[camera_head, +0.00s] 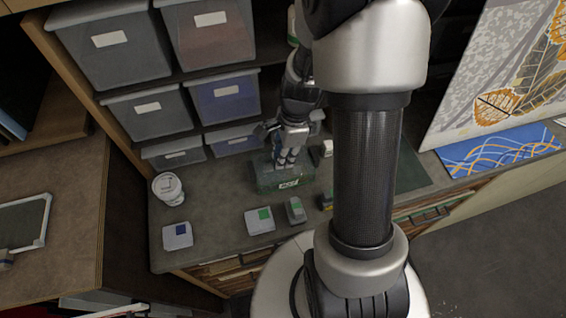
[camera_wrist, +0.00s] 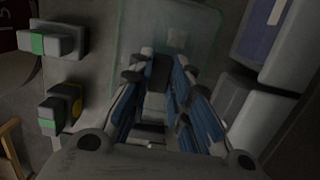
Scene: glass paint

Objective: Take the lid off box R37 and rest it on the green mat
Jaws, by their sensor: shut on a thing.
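Box R37 (camera_head: 284,184), dark green with a white label on its front, stands on the grey counter in the head view. Its greenish lid (camera_wrist: 135,30) shows in the wrist view, beyond my fingers. My gripper (camera_head: 286,160) points down at the top of the box and is shut on the lid; the fingers (camera_wrist: 158,68) hide the gripped part. I see no clear gap between lid and box. The green mat (camera_head: 411,172) lies right of the box, partly hidden behind my arm.
A white tub (camera_head: 168,189) and small grey containers with blue (camera_head: 177,236) and green (camera_head: 260,220) marks stand on the counter. Another small grey container (camera_head: 295,210) is close in front of the box. Shelves of grey bins (camera_head: 149,114) rise behind. A painted panel (camera_head: 500,75) leans at right.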

